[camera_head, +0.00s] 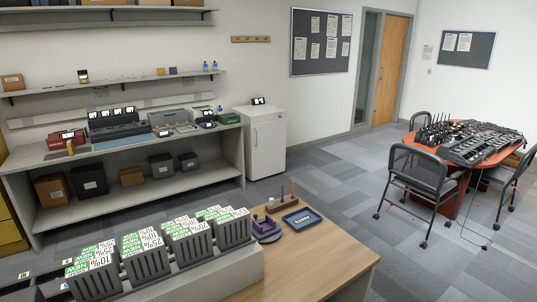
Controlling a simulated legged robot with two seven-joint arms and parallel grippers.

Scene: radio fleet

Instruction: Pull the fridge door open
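The fridge (266,143) is a small white unit on the floor, at the right end of the shelving bench. Its door (269,148) faces the room and looks shut. A small dark handle or lock shows near the door's left edge, too small to make out. A small dark device (258,101) stands on top of the fridge. Neither of my grippers is in view.
A wooden desk (325,252) with grey bins of labelled cards (187,242) stands in front, between me and the fridge. A grey bench (215,140) adjoins the fridge on the left. Carpet (335,185) right of the fridge is free. Chairs (415,175) surround a red table at right.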

